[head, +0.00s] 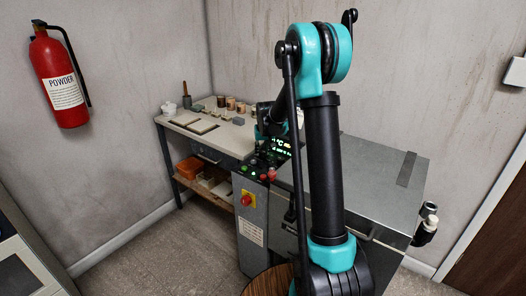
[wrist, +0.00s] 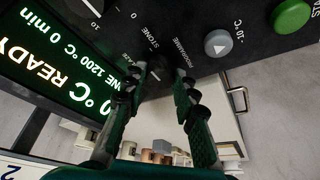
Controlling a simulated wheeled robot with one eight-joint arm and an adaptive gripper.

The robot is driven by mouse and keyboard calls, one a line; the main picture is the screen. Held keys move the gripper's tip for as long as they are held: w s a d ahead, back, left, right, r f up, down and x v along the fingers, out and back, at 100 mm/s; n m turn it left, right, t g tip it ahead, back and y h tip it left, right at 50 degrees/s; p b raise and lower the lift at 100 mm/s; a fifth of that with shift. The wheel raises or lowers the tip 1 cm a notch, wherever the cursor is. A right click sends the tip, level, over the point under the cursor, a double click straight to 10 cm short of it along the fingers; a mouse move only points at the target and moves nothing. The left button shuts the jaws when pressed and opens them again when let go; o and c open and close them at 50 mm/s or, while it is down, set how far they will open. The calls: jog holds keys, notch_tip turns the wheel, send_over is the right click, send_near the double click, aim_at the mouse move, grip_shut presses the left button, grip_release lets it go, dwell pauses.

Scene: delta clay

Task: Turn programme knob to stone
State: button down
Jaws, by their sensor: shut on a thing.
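The programme knob (wrist: 157,84) is dark and sits on the black control panel (wrist: 185,25) between my fingertips in the wrist view. My gripper (wrist: 160,75) is shut on it, one finger on each side. The labels STONE, GLAZE and PROGRAMME are printed around the knob. Its pointer is too dark and covered to read surely. The green display (wrist: 50,60) reads READY and a line ending in "ONE 1200 °C 0 min"; the line's start is cut off. In the head view the display (head: 281,145) is lit, and my arm hides the knob.
A grey "-10 °C" button (wrist: 217,43) and a green button (wrist: 291,16) are on the panel close by. A red emergency button (head: 247,199) is on the cabinet front. A workbench (head: 215,138) with small pots stands left of the steel-topped kiln (head: 375,175).

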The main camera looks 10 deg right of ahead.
dwell(0.3)
jog(key=c, duration=1.2)
grip_release()
jog(key=shift+r, duration=0.1)
jog(key=v, duration=1.1)
jog(key=shift+s+r, duration=0.15)
jog(key=shift+r, duration=0.25)
